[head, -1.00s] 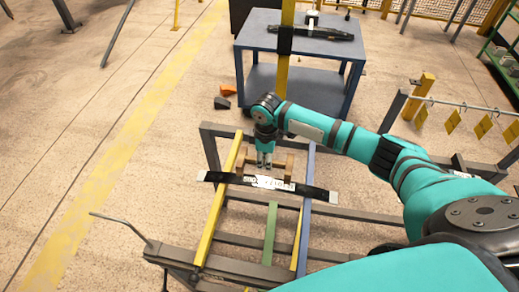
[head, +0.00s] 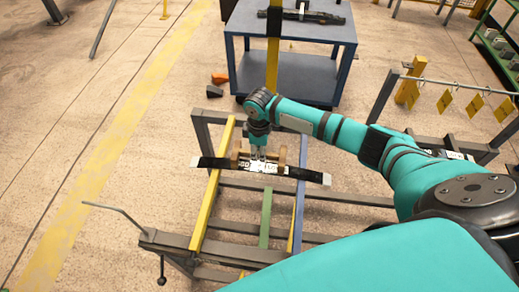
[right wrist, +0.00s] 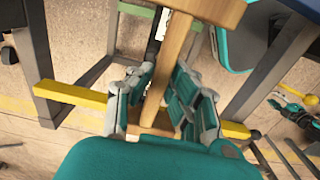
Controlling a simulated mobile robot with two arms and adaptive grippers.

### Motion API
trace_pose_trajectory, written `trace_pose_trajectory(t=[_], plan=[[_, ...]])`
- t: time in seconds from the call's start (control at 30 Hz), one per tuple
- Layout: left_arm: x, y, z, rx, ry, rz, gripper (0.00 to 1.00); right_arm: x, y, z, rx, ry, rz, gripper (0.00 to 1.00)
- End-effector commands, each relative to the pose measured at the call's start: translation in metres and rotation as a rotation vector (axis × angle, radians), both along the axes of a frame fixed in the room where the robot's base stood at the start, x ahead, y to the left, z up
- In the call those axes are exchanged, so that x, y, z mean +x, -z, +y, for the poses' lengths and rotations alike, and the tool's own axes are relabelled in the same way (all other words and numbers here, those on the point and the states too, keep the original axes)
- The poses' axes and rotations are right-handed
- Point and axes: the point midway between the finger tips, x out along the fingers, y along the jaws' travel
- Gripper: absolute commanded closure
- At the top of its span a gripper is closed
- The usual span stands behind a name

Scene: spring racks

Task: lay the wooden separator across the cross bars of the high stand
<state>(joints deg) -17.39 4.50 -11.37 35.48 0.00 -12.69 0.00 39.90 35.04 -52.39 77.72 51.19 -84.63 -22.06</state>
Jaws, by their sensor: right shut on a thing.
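The wooden separator (head: 282,156) is held in my right gripper (head: 258,156); its two brown ends show on either side of the fingers. In the right wrist view the fingers (right wrist: 160,100) close on its long wooden bar (right wrist: 176,50). The separator is over the stand, between its yellow bar (head: 212,192) and blue bar (head: 299,195). A dark leaf spring with a white label (head: 309,175) lies across these bars, right by the separator. I cannot tell whether the separator touches the spring or the bars. My left gripper is out of view.
A blue table (head: 290,65) with a dark part on it stands behind the stand. A rack with hanging yellow tags (head: 445,100) is at the right. A grey bent handle (head: 115,211) sticks out front left.

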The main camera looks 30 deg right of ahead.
Motion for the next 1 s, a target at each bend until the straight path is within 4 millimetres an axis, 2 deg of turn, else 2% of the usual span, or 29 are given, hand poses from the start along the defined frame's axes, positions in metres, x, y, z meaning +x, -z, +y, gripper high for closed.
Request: trace_pose_trajectory(t=[0.03, 0.23, 0.6, 1.0], plan=[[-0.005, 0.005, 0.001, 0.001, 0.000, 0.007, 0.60, 0.000, 0.007, 0.000, 0.001, 0.000, -0.001, 1.00], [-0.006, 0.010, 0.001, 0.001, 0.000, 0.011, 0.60, 0.000, 0.016, 0.000, 0.000, 0.000, -0.001, 1.00], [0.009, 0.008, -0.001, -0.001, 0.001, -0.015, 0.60, 0.000, 0.016, 0.000, 0.000, 0.000, -0.001, 1.00], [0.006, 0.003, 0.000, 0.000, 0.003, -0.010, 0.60, 0.000, 0.015, 0.000, 0.000, 0.001, 0.000, 1.00]])
